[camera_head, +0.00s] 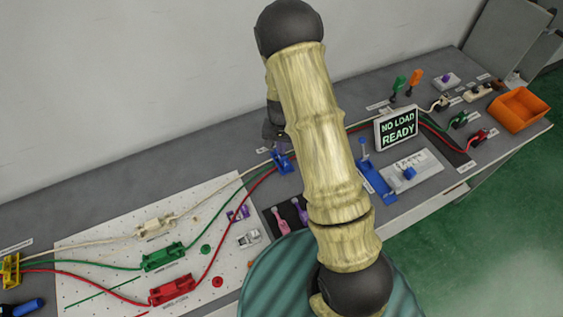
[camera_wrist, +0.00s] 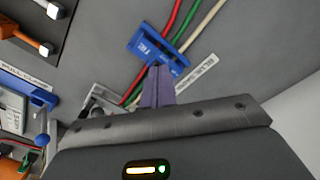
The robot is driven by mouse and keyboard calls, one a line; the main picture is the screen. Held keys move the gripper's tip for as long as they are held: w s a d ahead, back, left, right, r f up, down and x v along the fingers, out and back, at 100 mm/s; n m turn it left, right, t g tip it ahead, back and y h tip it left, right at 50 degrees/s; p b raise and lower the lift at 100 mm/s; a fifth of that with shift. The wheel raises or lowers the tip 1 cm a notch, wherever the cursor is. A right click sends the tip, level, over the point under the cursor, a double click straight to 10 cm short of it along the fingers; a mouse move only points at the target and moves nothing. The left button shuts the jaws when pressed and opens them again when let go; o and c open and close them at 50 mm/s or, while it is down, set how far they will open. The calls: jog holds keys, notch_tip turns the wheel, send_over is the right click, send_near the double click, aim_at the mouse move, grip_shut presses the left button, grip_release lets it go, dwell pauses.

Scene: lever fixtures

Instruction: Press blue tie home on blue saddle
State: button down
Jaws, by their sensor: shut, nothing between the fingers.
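The blue tie (camera_wrist: 148,46) shows in the wrist view as a lettered blue plate lying across the red, green and white cables. Blue parts of the same spot show in the head view (camera_head: 283,162), below my wrist. I cannot separate the blue saddle from the tie, nor tell whether the tie is fully seated. My gripper (camera_wrist: 158,72) is shut and empty, its purple-grey fingertips at the tie's lower right edge in the wrist view. Whether they touch it is unclear. In the head view my arm partly hides the gripper.
A pale pegboard (camera_head: 105,240) carries white, green (camera_head: 163,256) and red (camera_head: 172,289) cable holders. A display (camera_head: 397,128) reads "NO LOAD READY". An orange bin (camera_head: 518,108) stands at the right. A label (camera_wrist: 197,74) and a metal bracket (camera_wrist: 98,104) lie close to the fingers.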

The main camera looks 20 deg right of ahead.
jog(key=shift+f, duration=0.4)
jog(key=shift+r, duration=0.1)
jog(key=shift+r+p, duration=1.4)
jog(key=shift+r, duration=0.6)
notch_tip(320, 180, up, 17)
jog(key=b, duration=0.2)
jog(key=shift+r, duration=0.15)
